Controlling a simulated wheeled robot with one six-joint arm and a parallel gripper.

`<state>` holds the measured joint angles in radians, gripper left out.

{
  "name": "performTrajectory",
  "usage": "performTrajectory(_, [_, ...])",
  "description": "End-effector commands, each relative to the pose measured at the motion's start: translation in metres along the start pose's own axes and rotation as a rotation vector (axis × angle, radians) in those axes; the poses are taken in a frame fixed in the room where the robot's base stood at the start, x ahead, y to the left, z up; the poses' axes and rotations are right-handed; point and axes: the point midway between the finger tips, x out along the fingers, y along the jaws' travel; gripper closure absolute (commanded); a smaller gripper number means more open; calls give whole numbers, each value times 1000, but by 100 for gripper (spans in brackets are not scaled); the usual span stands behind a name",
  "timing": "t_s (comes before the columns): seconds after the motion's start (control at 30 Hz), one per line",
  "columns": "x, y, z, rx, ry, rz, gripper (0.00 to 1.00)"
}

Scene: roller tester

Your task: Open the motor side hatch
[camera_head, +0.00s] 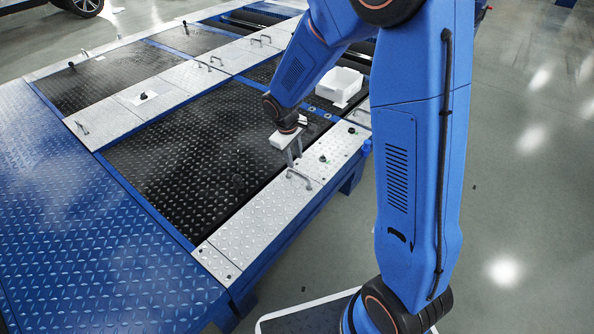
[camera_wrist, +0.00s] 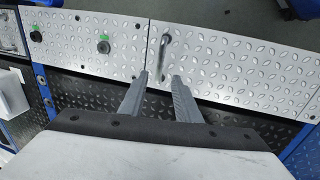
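The hatch appears to be a silver diamond-plate panel (camera_head: 258,222) along the near edge of the tester, with a dark bar handle (camera_head: 299,179) at its far end. In the wrist view the panel (camera_wrist: 235,68) lies right of a seam, and its handle (camera_wrist: 164,48) stands close to that seam. The panel lies flat, level with its neighbour. My gripper (camera_head: 295,158) points down just beyond the handle. In the wrist view my gripper (camera_wrist: 158,78) has its two fingers apart with nothing between them. The handle is ahead of the fingertips; I cannot tell whether they touch it.
Black plates (camera_head: 185,165) and a blue ramp (camera_head: 85,215) lie left. Open floor (camera_head: 525,190) is on the right.

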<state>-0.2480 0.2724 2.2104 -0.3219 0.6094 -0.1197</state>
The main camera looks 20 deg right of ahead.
Motion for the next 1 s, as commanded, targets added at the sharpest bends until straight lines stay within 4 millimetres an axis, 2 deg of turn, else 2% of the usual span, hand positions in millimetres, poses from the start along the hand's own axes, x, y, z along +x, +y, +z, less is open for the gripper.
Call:
performTrajectory(0.03, [11, 0, 1, 0, -4, -2, 70])
performTrajectory(0.2, [40, 0, 1, 0, -4, -1, 70])
performTrajectory(0.43, [70, 0, 0, -1, -3, -1, 70])
performTrajectory(0.63, [82, 0, 0, 0, -2, -1, 70])
performTrajectory(0.97, [84, 0, 0, 0, 0, 0, 70])
performTrajectory(1.0, [84, 0, 0, 0, 0, 0, 80])
